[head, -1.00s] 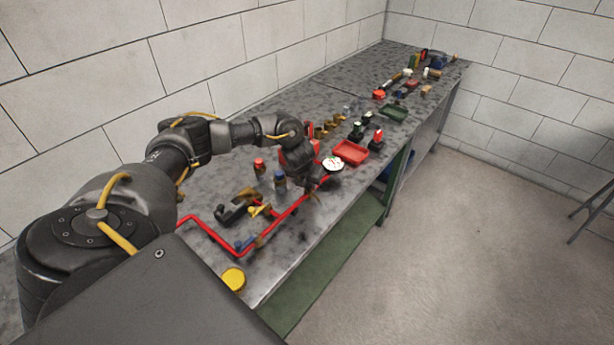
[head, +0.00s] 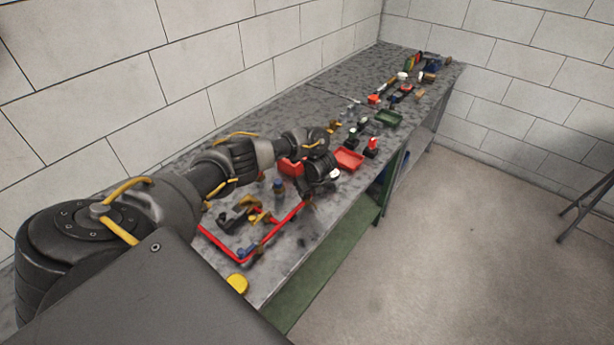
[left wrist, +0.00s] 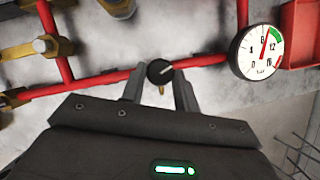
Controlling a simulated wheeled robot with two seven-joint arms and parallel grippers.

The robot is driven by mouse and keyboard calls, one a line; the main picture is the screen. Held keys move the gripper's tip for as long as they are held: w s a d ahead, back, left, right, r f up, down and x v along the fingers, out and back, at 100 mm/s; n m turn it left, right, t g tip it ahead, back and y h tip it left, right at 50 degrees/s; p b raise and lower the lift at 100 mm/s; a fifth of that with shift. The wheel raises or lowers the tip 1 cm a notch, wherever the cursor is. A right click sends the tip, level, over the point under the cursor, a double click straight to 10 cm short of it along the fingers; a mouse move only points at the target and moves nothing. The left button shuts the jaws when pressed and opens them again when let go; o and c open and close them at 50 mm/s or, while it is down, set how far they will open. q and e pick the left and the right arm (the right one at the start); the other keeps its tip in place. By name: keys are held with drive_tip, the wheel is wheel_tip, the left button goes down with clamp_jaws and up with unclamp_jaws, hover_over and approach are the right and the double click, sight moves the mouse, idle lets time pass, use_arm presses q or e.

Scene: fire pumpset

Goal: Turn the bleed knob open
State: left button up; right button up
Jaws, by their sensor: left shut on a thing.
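The bleed knob (left wrist: 161,72) is a small round black knob with a pale mark that points to the upper right. It sits on the red pipe (left wrist: 98,82), with a small brass piece below it. My left gripper (left wrist: 158,80) is shut on the knob, one finger on each side. In the head view my left gripper (head: 311,198) is over the red pipe near the bench's front edge, and it hides the knob there. The white pressure gauge (left wrist: 257,52) stands to the right of the knob, with its needle pointing up. My right gripper is not in view.
Brass valves (left wrist: 40,46) are on the pipes at the left of the wrist view. A red tray (head: 348,159) and a green tray (head: 388,119) lie farther along the bench. A yellow cap (head: 237,284) is near the front edge.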

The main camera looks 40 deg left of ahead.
use_arm(q)
drive_tip(key=shift+w+a+r+n, duration=0.1)
drive_tip(key=shift+n, duration=0.5)
drive_tip(key=shift+g, duration=0.3)
drive_tip(key=o, duration=1)
drive_tip(key=shift+c, duration=0.2)
